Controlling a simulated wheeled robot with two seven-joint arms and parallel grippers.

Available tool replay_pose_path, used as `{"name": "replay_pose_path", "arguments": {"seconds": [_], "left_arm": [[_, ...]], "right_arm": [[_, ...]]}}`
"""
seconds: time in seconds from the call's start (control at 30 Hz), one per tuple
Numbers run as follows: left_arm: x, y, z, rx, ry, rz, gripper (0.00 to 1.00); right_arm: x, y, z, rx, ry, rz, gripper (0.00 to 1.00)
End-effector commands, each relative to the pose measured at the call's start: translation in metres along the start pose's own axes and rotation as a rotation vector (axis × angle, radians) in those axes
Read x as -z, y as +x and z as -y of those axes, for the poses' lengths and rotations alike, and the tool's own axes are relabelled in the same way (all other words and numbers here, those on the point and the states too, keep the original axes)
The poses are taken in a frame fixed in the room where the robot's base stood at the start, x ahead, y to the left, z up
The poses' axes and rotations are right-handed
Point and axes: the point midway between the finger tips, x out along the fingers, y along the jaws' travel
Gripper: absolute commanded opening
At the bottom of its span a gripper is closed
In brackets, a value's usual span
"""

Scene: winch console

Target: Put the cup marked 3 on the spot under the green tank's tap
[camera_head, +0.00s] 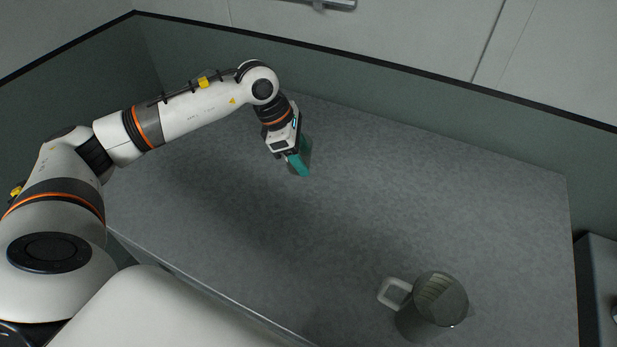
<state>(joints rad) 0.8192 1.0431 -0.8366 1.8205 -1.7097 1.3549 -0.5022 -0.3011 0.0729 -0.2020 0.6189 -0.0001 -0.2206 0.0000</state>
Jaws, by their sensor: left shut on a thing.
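My left gripper (296,162) is over the far middle of the grey table. It is shut on a small teal thing (305,156), which is partly hidden by the gripper. No number shows on it, and I cannot tell if it is the cup marked 3. I cannot tell if it touches the table. A grey-green mug-like vessel (419,322) with a pale square handle stands at the lower right, apart from the gripper. No mark is readable on it. The green tank, its tap and the spot under it are not in view. My right gripper is not in view.
The grey table top (400,200) is bare between my left gripper and the mug-like vessel. A dark green-grey panel (400,105) with a black top edge runs behind the table. A grey box-like unit (597,275) stands beyond the right edge.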

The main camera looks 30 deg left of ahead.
Motion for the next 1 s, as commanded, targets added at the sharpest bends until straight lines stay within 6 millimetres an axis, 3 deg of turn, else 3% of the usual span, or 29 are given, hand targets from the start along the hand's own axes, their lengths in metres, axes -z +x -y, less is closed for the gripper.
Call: {"name": "replay_pose_path", "arguments": {"seconds": [0.13, 0.53, 0.93, 0.97, 1.0], "left_arm": [[-0.010, 0.023, -0.001, -0.004, 0.000, 0.001, 0.29], [-0.026, 0.063, -0.001, -0.004, 0.002, 0.001, 0.29], [-0.029, 0.071, 0.000, -0.001, 0.005, -0.001, 0.29], [-0.029, 0.070, 0.000, -0.001, 0.005, -0.001, 0.54], [-0.029, 0.070, 0.000, -0.001, 0.005, -0.001, 0.61]], "right_arm": [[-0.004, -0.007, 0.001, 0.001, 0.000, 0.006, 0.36], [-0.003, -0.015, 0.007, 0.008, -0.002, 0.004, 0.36], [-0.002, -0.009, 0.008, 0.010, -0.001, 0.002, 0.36], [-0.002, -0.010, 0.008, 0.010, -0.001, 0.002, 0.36], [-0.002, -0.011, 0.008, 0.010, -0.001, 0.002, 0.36]]}}
